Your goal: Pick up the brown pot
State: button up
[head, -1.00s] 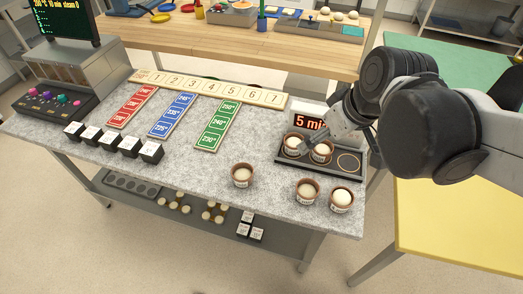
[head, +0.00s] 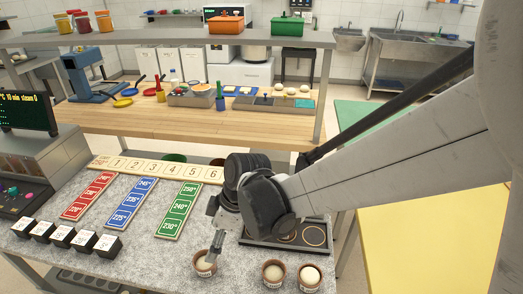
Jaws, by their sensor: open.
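A brown pot (head: 205,264) with pale dough in it stands on the grey speckled counter at the front. My gripper (head: 215,248) points down at this pot, its fingertips at the pot's right rim. The jaws are open; I cannot tell whether a finger reaches inside the pot or touches it. Two similar brown pots stand to the right, one (head: 273,274) beside another (head: 309,278). The dark tray (head: 318,250) with ring marks lies behind them, and my arm hides its left part.
Several black-and-white cubes (head: 62,235) line the counter's left front. Red, blue and green (head: 179,211) temperature cards and a numbered strip (head: 150,170) lie behind. A wooden bench (head: 190,122) with pans and boards stands further back. A yellow table (head: 430,240) is at the right.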

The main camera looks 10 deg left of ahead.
aim_at(203, 262)
jog(key=b+x, duration=0.4)
jog(key=x, duration=0.4)
jog(key=shift+a+f, duration=0.1)
jog(key=shift+f, duration=0.15)
jog(key=f, duration=0.1)
jog(key=f+b, duration=0.1)
jog(key=a+f+b, duration=0.1)
jog(key=f, duration=0.1)
jog(key=shift+w+f, duration=0.15)
jog(key=shift+w, duration=0.15)
jog(key=shift+a+f+b, duration=0.2)
jog(key=shift+f+b, duration=0.1)
jog(key=shift+f, duration=0.05)
jog(key=c, duration=1.4)
